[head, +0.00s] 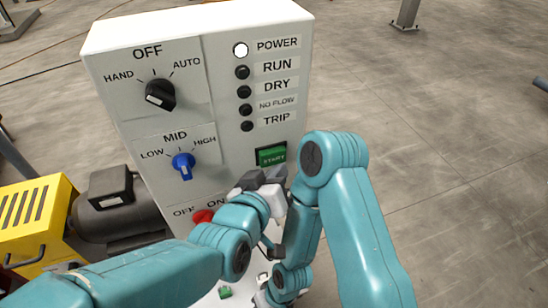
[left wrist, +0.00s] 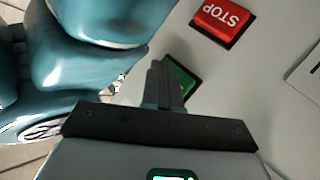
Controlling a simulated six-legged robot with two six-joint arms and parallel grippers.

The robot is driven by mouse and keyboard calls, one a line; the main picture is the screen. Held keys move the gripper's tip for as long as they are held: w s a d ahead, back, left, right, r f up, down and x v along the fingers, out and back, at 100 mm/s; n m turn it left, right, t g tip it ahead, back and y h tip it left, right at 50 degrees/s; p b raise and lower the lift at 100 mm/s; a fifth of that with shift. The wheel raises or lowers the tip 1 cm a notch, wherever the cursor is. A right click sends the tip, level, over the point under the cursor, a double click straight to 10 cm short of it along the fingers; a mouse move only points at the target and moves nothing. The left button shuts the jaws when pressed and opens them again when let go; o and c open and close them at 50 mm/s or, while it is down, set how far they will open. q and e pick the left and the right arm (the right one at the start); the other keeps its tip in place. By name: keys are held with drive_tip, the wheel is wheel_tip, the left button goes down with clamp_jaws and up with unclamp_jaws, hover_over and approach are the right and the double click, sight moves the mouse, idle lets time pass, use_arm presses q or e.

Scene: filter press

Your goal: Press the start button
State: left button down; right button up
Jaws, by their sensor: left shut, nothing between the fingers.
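The green START button (head: 271,155) is on the white control panel, low on its right side in the head view. My left gripper (head: 264,179) is just below it there, shut and empty. In the left wrist view, the shut fingers (left wrist: 165,84) point at the panel and cover part of the green button (left wrist: 183,78). I cannot tell whether the fingertips touch it. My right arm reaches down on the right of the head view. Its gripper (head: 266,292) is small and partly hidden at the bottom, so its jaws cannot be read.
A red STOP button (left wrist: 222,22) is close to the green button in the left wrist view. The panel (head: 225,60) also carries a black selector (head: 160,94), a blue selector (head: 183,164) and a red control (head: 203,216). A dark motor (head: 112,205) stands left.

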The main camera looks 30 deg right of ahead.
use_arm(q)
drive_tip(key=shift+s, duration=0.1)
idle(0.3)
idle(0.4)
drive_tip(key=shift+w+b, duration=0.45)
drive_tip(key=shift+w, duration=0.05)
